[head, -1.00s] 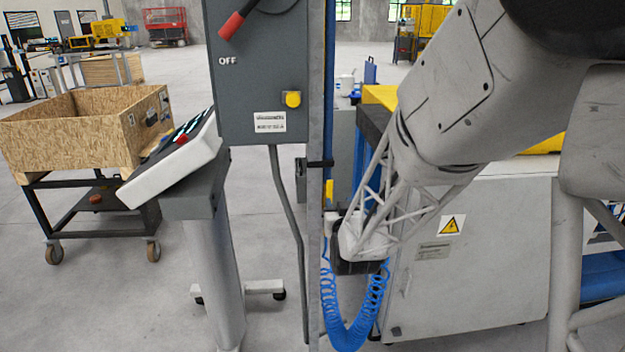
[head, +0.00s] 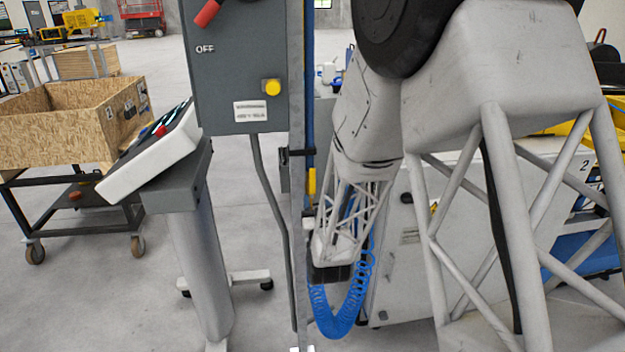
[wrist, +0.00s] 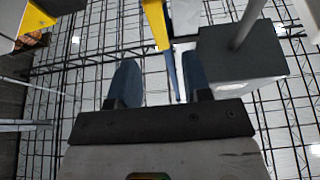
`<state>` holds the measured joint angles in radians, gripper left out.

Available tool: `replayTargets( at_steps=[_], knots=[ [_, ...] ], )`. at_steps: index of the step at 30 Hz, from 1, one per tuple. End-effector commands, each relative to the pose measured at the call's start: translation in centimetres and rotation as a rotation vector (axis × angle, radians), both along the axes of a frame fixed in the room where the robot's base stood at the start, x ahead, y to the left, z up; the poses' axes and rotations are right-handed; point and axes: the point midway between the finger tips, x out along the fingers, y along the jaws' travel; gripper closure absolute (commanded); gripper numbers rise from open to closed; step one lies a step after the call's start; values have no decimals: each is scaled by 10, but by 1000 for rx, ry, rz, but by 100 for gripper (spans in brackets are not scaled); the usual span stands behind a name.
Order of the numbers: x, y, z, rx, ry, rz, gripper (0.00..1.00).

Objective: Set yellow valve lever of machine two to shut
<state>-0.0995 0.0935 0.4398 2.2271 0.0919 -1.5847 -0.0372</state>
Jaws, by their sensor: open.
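The yellow valve lever (head: 312,182) hangs upright on the thin blue pipe (head: 309,105) beside the grey post in the head view. In the wrist view the yellow lever (wrist: 156,24) shows at the top, just beyond the gap between my fingers, with the blue pipe (wrist: 173,78) running down into that gap. My gripper (wrist: 159,62) is open, one finger on each side of the pipe in the picture. I cannot tell whether either finger touches it. In the head view my wrist is just below and right of the lever, and the fingers are hidden.
A grey switch box (head: 235,75) marked OFF is left of the pipe. A blue coiled hose (head: 338,318) hangs below my wrist. A white cabinet (head: 395,285) stands behind my arm. A tilted control panel (head: 150,160) and a wooden crate (head: 50,140) are at left.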

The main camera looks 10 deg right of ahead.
Motion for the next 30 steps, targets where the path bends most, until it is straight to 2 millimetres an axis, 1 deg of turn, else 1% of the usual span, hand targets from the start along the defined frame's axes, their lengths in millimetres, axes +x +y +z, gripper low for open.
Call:
replayTargets(
  at_steps=[5, 8, 21, 25, 30],
  knots=[
    [4, 0, 2, 0, 0, 0, 55],
    [10, 0, 4, 0, -1, 0, 55],
    [56, 0, 23, 0, -1, -1, 55],
    [66, 0, 27, 0, 1, -1, 55],
    [71, 0, 30, 0, 1, 0, 55]
  ],
)
